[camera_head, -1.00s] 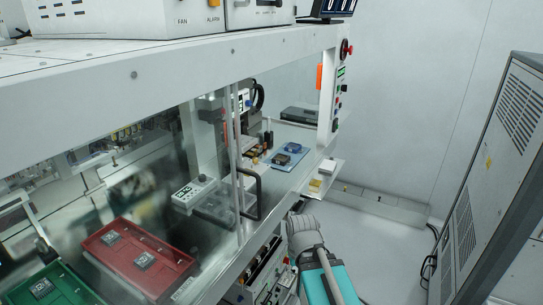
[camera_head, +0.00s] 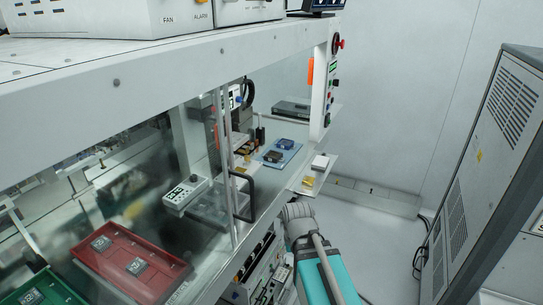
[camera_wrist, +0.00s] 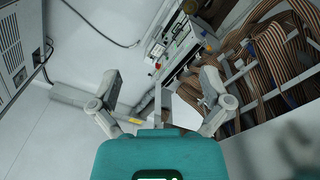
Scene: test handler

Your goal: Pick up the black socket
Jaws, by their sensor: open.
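A black socket (camera_head: 274,157) lies on a blue mat (camera_head: 267,149) on the machine's work deck, in the middle of the head view. A blue block-like part (camera_head: 286,143) sits just behind it on the same mat. My gripper (camera_wrist: 160,78) shows in the wrist view with its two fingers wide apart and nothing between them. In the head view my arm rises from the bottom edge, in front of and below the deck; the fingers cannot be made out there. The socket cannot be made out in the wrist view.
A small shelf (camera_head: 305,183) with a yellow and a white block juts out right of the mat. A black handle (camera_head: 252,195) and clear panels stand left of it. A red tray (camera_head: 110,268) is at lower left. A grey cabinet (camera_head: 495,150) stands right; floor between is clear.

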